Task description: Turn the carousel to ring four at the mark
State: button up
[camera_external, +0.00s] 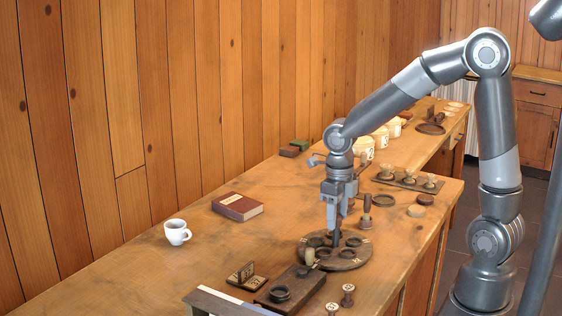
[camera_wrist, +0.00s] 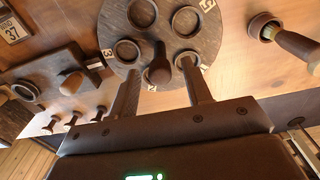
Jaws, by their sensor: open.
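The carousel (camera_external: 352,264) is a dark round wooden disc on the bench, bearing several dark rings. In the wrist view the disc (camera_wrist: 175,32) has small pale number tags at its rim; one reads 3 (camera_wrist: 107,53), another looks like 5 (camera_wrist: 208,5), and others are too blurred to read. A dark rounded knob (camera_wrist: 159,66) stands on it. My gripper (camera_external: 335,240) points down over the carousel, and its open fingers (camera_wrist: 160,80) lie on either side of the knob. Whether they touch it I cannot tell.
A wooden block with a ring (camera_external: 280,293) stands by the carousel's near edge; a pale-tipped peg (camera_wrist: 70,82) there points near tag 3. Stamps (camera_external: 348,295) and a brush (camera_external: 366,212) stand close by. A red book (camera_external: 238,207) and white cup (camera_external: 177,232) lie left.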

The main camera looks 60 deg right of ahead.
jog(key=m, duration=1.2)
jog(key=shift+m, duration=0.4)
jog(key=m, duration=0.6)
jog(key=shift+m, duration=0.4)
jog(key=m, duration=0.6)
jog(key=shift+m, duration=0.3)
jog(key=shift+r+m, duration=0.35)
jog(key=shift+m, duration=0.05)
notch_tip(320, 180, up, 10)
jog(key=s+d+r+m+t, duration=0.2)
jog(key=s+m, duration=0.2)
jog(key=s, duration=0.4)
jog(key=s+d+r+m+t, duration=0.2)
jog(key=s+m+t, duration=0.1)
jog(key=s, duration=0.5)
jog(key=shift+m+t, duration=0.3)
jog(key=shift+m, duration=0.6)
